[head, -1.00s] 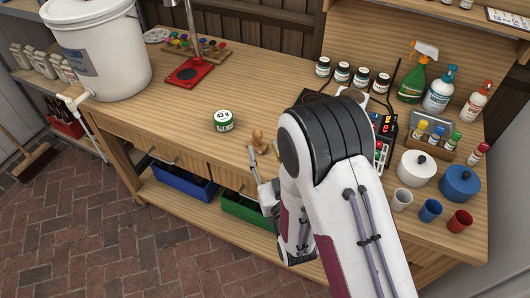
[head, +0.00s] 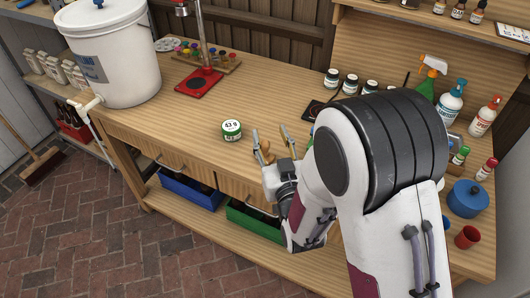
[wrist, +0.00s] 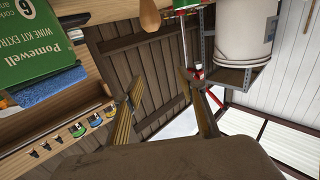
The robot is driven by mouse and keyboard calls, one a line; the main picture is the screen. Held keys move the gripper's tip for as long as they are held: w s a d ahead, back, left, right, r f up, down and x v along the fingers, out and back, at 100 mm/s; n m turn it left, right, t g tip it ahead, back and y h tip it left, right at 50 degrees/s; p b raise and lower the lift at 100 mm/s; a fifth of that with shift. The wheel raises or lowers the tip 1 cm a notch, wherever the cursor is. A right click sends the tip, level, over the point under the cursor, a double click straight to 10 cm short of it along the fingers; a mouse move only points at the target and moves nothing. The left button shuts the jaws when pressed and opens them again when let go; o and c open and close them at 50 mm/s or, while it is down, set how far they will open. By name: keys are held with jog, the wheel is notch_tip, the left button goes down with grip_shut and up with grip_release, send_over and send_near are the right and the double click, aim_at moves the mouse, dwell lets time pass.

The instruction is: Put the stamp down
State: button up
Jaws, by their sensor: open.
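The stamp, with a pale wooden handle (head: 265,151), shows in the head view near the bench's front edge, partly covered by my left finger. What looks like its rounded handle (wrist: 149,14) is cut off at the top edge of the wrist view, where the scene appears upside down. My gripper (head: 269,133) is open, its two fingers spread apart with nothing held between the tips (wrist: 160,76). The stamp appears upright on the bench, lower than the fingertips. Its base is hidden, and I cannot tell whether a finger touches it.
A green-and-white tin marked 43 g (head: 232,130) stands left of the stamp. A red-based press (head: 199,84) and a white bucket (head: 112,60) are farther left. Jars (head: 350,83) stand behind. A green wine kit box (wrist: 35,45) shows in the wrist view. The bench's middle-left is clear.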

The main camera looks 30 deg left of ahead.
aim_at(266, 148)
jog(key=f+g+h, duration=0.1)
jog(key=f, duration=0.1)
jog(key=s+f+g, duration=0.1)
jog(key=f, duration=0.1)
jog(key=d+f+g+h, duration=0.1)
jog(key=f, duration=0.1)
jog(key=shift+s+h, duration=0.2)
jog(key=shift+h, duration=0.1)
jog(key=shift+w+a, duration=0.1)
jog(key=shift+x, duration=1.2)
jog(key=shift+x, duration=2.6)
grip_shut()
